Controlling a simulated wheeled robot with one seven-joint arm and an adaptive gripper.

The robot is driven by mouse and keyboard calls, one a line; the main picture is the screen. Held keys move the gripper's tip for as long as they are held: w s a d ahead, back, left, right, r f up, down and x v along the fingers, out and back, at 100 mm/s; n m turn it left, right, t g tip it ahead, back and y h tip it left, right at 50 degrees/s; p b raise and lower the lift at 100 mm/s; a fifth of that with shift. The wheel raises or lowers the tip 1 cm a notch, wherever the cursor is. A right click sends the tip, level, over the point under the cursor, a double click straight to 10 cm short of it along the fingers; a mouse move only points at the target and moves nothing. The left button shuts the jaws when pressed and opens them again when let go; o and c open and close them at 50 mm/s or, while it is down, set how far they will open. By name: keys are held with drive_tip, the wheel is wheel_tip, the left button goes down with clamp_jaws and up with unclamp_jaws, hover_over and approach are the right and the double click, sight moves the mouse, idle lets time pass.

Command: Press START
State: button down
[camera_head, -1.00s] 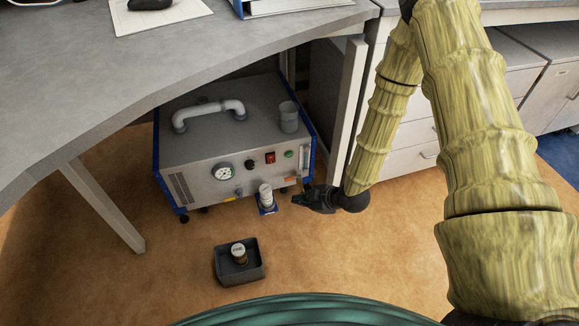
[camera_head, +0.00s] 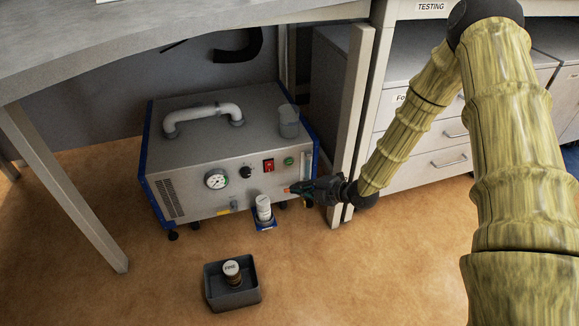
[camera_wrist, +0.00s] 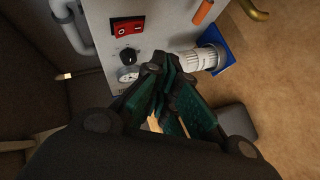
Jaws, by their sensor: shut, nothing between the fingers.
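The grey machine (camera_head: 210,135) with blue edges stands on the floor under the bench. Its front panel carries a round green button (camera_head: 289,160), a red switch (camera_head: 268,165), a black knob (camera_head: 246,172) and a gauge (camera_head: 216,179). No START lettering is legible. My gripper (camera_head: 291,189) is shut and empty, close to the panel's lower right, below the green button. I cannot tell if it touches the panel. In the wrist view my closed fingers (camera_wrist: 160,62) lie below the red switch (camera_wrist: 127,29) and beside the black knob (camera_wrist: 128,55); the green button does not show there.
A dark bin (camera_head: 233,292) holding another jar is on the floor. A bench leg (camera_head: 350,120) stands right of the machine. Floor in front is mostly clear.

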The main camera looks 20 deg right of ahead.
drive_tip(key=w+b, duration=0.1)
drive_tip(key=w, duration=0.7)
drive_tip(key=shift+w+a+b, duration=0.15)
drive_tip(key=shift+w+b, duration=0.2)
drive_tip(key=shift+b, duration=0.05)
drive_tip(key=shift+w, duration=0.85)
idle(2.4)
drive_tip(key=shift+s+p, duration=0.15)
drive_tip(key=shift+p, duration=0.2)
drive_tip(key=shift+s+p, duration=0.3)
drive_tip(key=shift+s, duration=0.4)
drive_tip(key=shift+s, duration=0.1)
drive_tip(key=shift+s+p, duration=0.85)
drive_tip(key=shift+s, duration=1.55)
